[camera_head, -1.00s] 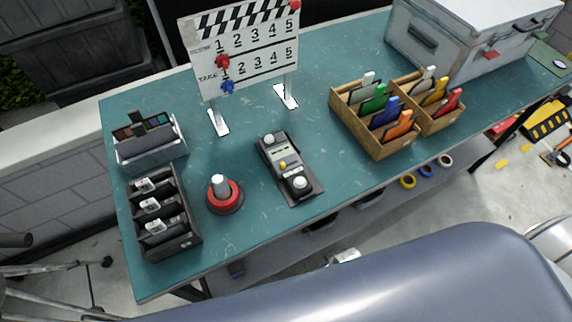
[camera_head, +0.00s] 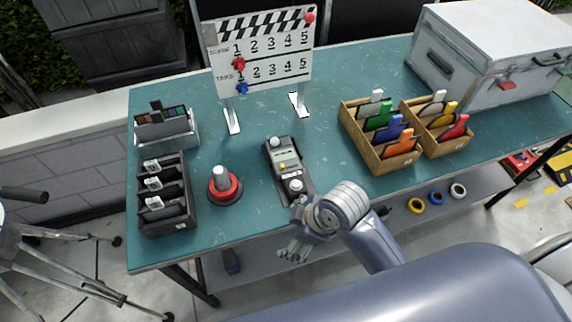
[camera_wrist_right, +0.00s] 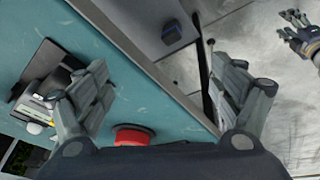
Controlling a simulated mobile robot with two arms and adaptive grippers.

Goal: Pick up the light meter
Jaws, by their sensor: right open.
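The light meter (camera_head: 283,158) is a dark grey device with a pale dome, a small display and a yellow button. It lies on a dark pad on the teal table, and part of it shows at the left of the right wrist view (camera_wrist_right: 38,108). My right gripper (camera_head: 293,248) is open and empty at the table's front edge, just in front of the meter and apart from it. In the right wrist view its fingers (camera_wrist_right: 163,95) are spread wide. My left gripper (camera_wrist_right: 300,38) shows small at the top right there; its opening is unclear.
A red-based stand with a pale knob (camera_head: 224,187) is left of the meter. A black divided tray (camera_head: 165,210) and a grey box (camera_head: 167,131) stand farther left. A clapperboard (camera_head: 262,55) is behind, wooden card boxes (camera_head: 380,152) right. Table between is clear.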

